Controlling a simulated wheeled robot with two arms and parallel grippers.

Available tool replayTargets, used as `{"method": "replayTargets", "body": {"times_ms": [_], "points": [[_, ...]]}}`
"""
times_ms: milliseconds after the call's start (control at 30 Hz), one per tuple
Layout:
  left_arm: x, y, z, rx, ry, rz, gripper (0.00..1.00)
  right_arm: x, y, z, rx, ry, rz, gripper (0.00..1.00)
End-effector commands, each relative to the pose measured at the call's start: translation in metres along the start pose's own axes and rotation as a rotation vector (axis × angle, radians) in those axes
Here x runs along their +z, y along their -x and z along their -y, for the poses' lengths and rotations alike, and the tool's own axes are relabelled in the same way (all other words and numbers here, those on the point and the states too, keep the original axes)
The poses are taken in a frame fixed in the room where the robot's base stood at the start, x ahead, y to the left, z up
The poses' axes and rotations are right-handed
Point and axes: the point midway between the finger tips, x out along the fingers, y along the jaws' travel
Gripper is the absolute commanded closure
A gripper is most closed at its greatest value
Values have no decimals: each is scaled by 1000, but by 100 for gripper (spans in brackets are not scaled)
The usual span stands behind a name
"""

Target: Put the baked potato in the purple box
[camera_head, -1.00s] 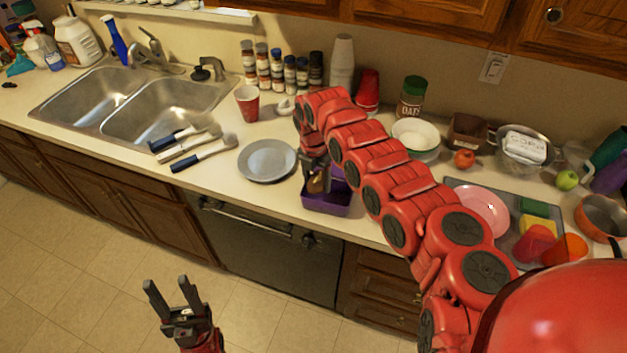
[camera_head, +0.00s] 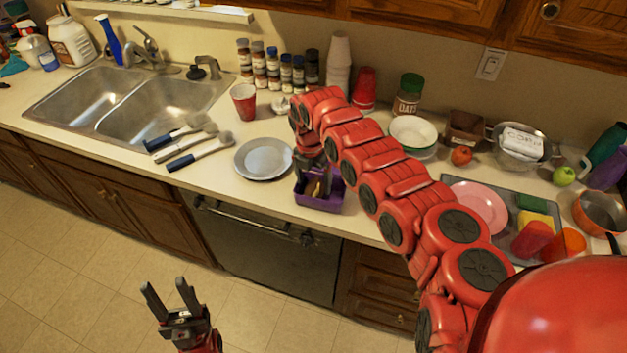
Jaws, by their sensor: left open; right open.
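The purple box (camera_head: 322,206) sits at the counter's front edge, to the right of the grey plate. My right gripper (camera_head: 316,178) points down over the box from behind, with its fingers apart at the box's opening. A small brown patch between and below the fingers looks like the baked potato (camera_head: 318,189). It appears to be inside the box, but the fingers and box wall hide much of it. My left gripper (camera_head: 164,290) is open and empty, held above the floor in front of the cabinets.
The grey plate (camera_head: 263,158) is left of the box, with several long-handled utensils (camera_head: 195,145) beyond it. A red cup (camera_head: 244,101) stands behind the plate. A grey tray (camera_head: 458,184) with a pink plate (camera_head: 477,207) lies right of my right arm.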

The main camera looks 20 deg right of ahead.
Motion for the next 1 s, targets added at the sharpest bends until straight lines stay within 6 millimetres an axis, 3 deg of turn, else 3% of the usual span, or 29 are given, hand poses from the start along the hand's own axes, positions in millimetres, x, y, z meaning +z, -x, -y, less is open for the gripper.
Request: {"method": "replayTargets", "body": {"times_ms": [100, 167, 300, 500, 600, 767, 1000], "points": [[-3, -17, 1, 0, 0, 0, 50, 0, 18, 1, 2, 0, 1, 2], [0, 0, 0, 0, 0, -1, 50, 4, 20, -1, 8, -2, 8, 2], [4, 21, -1, 0, 0, 0, 50, 3, 52, -1, 6, -1, 9, 2], [7, 41, -2, 0, 0, 0, 50, 2, 100, -1, 6, 0, 8, 2], [8, 44, -2, 0, 0, 0, 50, 0, 115, 0, 0, 1, 4, 2], [8, 47, -2, 0, 0, 0, 50, 0, 129, 0, 2, -1, 3, 2], [8, 46, -2, 0, 0, 0, 50, 0, 131, 0, 1, 0, 0, 2]]}}
